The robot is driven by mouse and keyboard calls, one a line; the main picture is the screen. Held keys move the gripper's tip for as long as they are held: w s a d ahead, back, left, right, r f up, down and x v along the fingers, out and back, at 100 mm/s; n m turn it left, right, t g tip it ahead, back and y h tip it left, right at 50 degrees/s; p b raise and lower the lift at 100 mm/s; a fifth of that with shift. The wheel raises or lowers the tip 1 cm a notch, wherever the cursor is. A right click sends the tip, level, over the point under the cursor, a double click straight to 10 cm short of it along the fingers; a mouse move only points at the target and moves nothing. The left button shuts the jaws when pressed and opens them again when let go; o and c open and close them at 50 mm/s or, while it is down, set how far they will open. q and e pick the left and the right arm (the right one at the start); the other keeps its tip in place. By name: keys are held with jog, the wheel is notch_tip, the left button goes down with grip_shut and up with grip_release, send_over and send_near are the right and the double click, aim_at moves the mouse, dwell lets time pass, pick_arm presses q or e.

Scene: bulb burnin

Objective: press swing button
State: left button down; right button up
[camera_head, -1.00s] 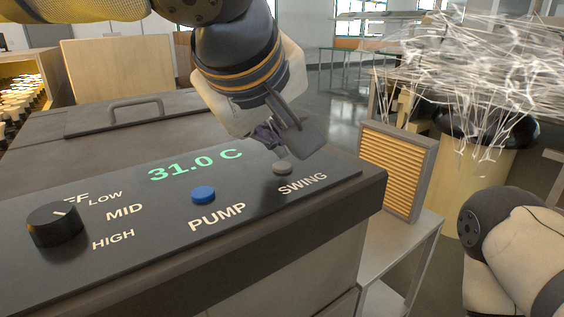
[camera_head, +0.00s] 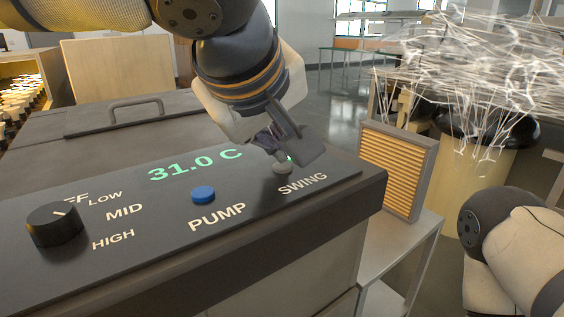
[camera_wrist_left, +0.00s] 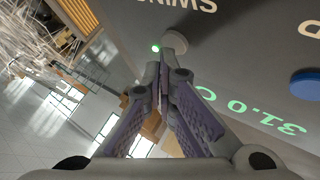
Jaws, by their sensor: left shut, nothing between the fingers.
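The grey round swing button (camera_head: 283,168) is on the dark control panel, above the word SWING. It also shows in the wrist view (camera_wrist_left: 175,42), with a small lit green lamp (camera_wrist_left: 155,48) beside it. My left gripper (camera_head: 278,150) is shut and empty, tilted down at the button. Its fingertips overlap the button's far edge in the head view. In the wrist view the closed fingertips (camera_wrist_left: 164,66) reach right up to the button; I cannot tell if they touch it. My right gripper is out of view.
The blue pump button (camera_head: 203,195) and a black knob (camera_head: 54,225) are to the left on the same panel. A green 31.0 C readout (camera_head: 195,165) is behind them. A slatted orange filter (camera_head: 395,170) stands right of the panel.

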aim_at(276, 165)
pick_arm(q)
jog(key=shift+r, duration=0.3)
notch_tip(276, 165, up, 6)
dwell(0.4)
